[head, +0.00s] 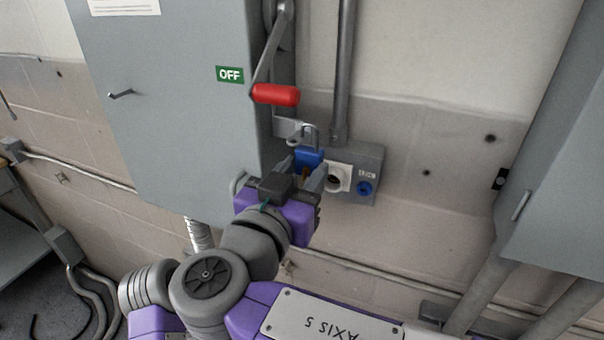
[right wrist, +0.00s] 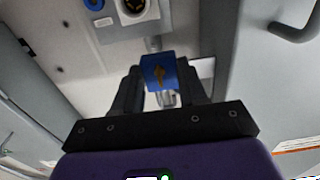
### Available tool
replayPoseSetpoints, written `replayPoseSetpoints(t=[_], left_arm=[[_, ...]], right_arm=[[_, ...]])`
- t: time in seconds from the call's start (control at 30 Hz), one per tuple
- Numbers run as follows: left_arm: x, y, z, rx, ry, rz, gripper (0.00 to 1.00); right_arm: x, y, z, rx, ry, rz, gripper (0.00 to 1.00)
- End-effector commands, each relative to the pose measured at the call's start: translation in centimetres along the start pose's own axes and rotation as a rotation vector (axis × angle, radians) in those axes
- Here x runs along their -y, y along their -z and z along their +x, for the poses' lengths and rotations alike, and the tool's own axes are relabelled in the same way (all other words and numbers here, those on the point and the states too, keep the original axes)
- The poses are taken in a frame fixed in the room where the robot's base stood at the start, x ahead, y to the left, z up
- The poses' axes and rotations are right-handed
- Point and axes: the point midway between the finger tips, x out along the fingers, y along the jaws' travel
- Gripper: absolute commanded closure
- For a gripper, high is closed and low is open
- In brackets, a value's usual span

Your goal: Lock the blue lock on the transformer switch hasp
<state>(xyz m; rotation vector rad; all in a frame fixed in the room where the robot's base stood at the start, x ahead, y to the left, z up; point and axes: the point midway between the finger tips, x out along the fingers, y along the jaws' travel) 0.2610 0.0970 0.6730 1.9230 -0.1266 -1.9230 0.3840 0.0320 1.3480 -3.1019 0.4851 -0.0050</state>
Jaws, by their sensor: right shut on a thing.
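The blue lock (head: 309,158) is a padlock with a grey metal shackle that points up in the head view. My right gripper (head: 309,175) is shut on its body. The shackle is at the hasp (head: 290,128), a grey metal tab on the side of the grey switch box below the red handle (head: 275,95). I cannot tell whether the shackle passes through the hasp hole or is closed. In the right wrist view the blue lock (right wrist: 159,72) sits between the fingers, with a brass keyway facing the camera. My left gripper is not in view.
The grey switch box (head: 170,110) carries a green OFF label (head: 230,75). Right of the lock are a round white-rimmed socket (head: 338,178) and a blue socket (head: 365,188) on a grey plate. A conduit (head: 344,70) runs above. Another grey cabinet (head: 560,200) stands right.

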Motion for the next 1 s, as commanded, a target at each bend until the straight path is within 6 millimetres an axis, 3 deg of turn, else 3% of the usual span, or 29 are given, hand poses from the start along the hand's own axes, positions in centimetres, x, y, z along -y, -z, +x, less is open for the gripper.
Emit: replayPoseSetpoints(t=[1.0], left_arm=[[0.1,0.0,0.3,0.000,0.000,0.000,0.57]], right_arm=[[1.2,0.0,0.0,-0.001,0.000,0.000,0.95]])
